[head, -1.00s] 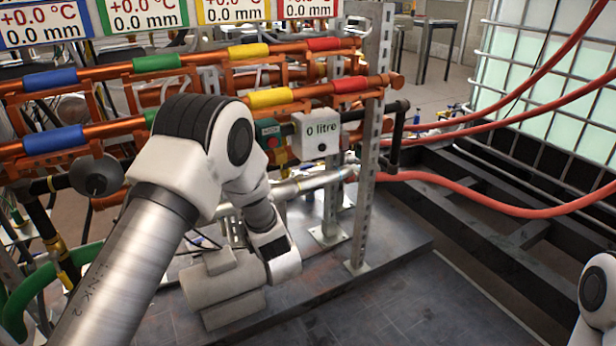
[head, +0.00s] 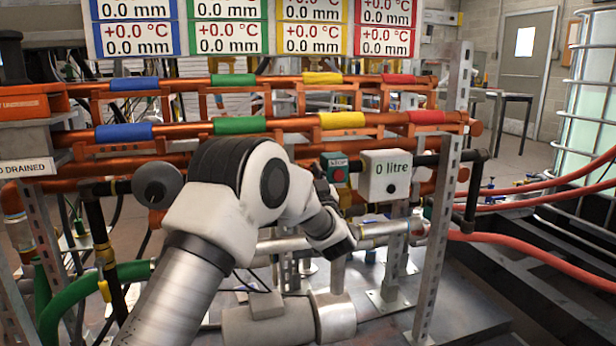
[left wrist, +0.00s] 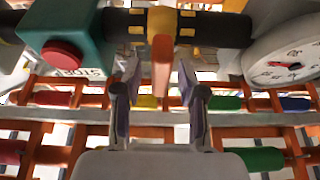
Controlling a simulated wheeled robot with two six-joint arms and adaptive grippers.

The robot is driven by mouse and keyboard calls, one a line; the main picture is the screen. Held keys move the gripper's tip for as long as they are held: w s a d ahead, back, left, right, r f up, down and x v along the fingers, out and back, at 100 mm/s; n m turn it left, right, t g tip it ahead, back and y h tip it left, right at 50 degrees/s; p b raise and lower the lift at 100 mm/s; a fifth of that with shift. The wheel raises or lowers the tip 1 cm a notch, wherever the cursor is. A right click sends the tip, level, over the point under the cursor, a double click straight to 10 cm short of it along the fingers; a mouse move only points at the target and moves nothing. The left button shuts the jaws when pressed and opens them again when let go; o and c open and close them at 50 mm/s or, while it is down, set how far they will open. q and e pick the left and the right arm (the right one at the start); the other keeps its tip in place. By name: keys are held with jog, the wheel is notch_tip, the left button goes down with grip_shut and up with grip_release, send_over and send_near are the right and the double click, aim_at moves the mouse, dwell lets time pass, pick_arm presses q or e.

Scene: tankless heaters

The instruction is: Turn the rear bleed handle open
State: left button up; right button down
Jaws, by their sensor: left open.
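The bleed handle is an orange lever (left wrist: 162,62) hanging from a brass valve body (left wrist: 161,22) on a black pipe in the left wrist view. My left gripper (left wrist: 158,78) is open, with one finger on each side of the lever. I see a gap on both sides, and cannot tell how deep the lever sits between the fingers. In the head view my left gripper (head: 321,180) is mostly hidden by my arm, just left of the green stop box (head: 335,168). My right gripper is in neither view.
A white gauge box marked 0 litre (head: 384,177) stands right of the stop box; a round dial (left wrist: 285,62) is close on the right in the wrist view. Copper manifolds (head: 180,145) run behind. A steel post (head: 436,235) stands at right.

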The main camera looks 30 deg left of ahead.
pick_arm(q)
grip_shut()
jog(key=shift+n, duration=0.5)
jog(key=n+g, duration=0.1)
jog(key=n, duration=0.1)
jog(key=n+g+y, duration=0.1)
jog(key=n, duration=0.2)
jog(key=shift+s+a+g+y+p, duration=0.1)
jog(key=shift+s+g+y+p, duration=0.1)
jog(key=shift+g+y+p, duration=0.15)
jog(key=shift+s+a+f+n+g+h+p, duration=0.2)
jog(key=shift+n+g, duration=0.8)
jog(key=shift+n, duration=1.6)
jog(key=shift+s+a+f+n+g+h+p, duration=0.1)
jog(key=shift+f+n+g+h+p, duration=0.25)
jog(key=shift+n+g, duration=1.5)
jog(key=shift+s+a+f+n+g+h+p, duration=0.1)
jog(key=shift+f+n+g+h+p, duration=0.15)
jog(key=shift+n, duration=3.1)
